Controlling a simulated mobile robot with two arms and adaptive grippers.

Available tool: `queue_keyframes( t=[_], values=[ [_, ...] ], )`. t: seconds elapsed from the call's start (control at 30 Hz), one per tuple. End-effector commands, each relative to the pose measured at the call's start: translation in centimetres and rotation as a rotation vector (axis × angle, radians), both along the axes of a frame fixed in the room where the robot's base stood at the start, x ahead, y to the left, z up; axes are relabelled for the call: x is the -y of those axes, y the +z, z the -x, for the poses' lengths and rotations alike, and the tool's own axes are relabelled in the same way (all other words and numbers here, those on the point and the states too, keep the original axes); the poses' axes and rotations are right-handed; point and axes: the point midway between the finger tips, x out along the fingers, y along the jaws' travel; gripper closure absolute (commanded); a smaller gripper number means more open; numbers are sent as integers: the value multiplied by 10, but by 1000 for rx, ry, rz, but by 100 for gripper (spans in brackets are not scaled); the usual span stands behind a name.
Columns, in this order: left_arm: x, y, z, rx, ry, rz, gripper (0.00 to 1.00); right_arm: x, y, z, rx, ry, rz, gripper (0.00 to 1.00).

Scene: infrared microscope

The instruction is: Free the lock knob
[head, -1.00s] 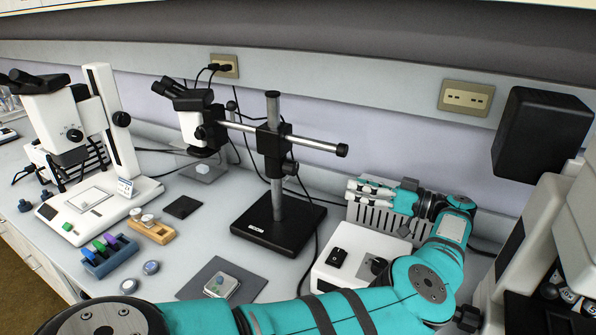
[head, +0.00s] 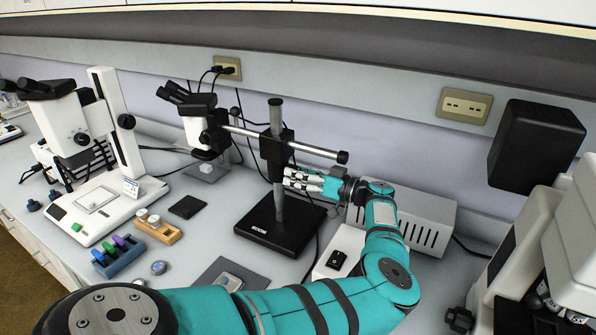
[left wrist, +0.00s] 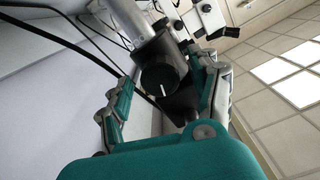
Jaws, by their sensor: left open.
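The lock knob (left wrist: 160,78) is black and round with a white line on its face. In the left wrist view it sits on the boom stand's clamp block, in the gap between my left gripper's fingers. My left gripper (left wrist: 163,88) is open, one finger on each side of the knob. I cannot tell whether either finger touches it. In the head view the left gripper (head: 288,180) is at the boom stand's post (head: 277,150), just below the clamp block (head: 275,148), and the knob is mostly hidden there. My right gripper is not in view.
The stand's black base (head: 280,224) lies below the gripper. The horizontal boom (head: 312,149) runs just above it. A grey slotted box (head: 425,212) stands behind my arm. A stereo microscope head (head: 196,125) hangs at the boom's left end.

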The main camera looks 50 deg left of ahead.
Motion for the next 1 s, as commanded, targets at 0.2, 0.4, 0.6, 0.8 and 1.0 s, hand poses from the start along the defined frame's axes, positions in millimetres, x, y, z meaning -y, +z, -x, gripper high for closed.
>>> queue_keyframes(
  t=[0.2,0.4,0.6,0.8,1.0],
  values=[
    [-5,0,1,0,-2,1,37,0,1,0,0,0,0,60],
    [-5,0,1,0,-1,0,44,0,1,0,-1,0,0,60],
    [-5,0,1,1,-1,0,70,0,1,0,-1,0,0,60],
    [-5,0,1,1,-2,0,93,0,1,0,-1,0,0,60],
    [-5,-1,1,21,-2,-6,93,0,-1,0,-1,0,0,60]
  ],
)
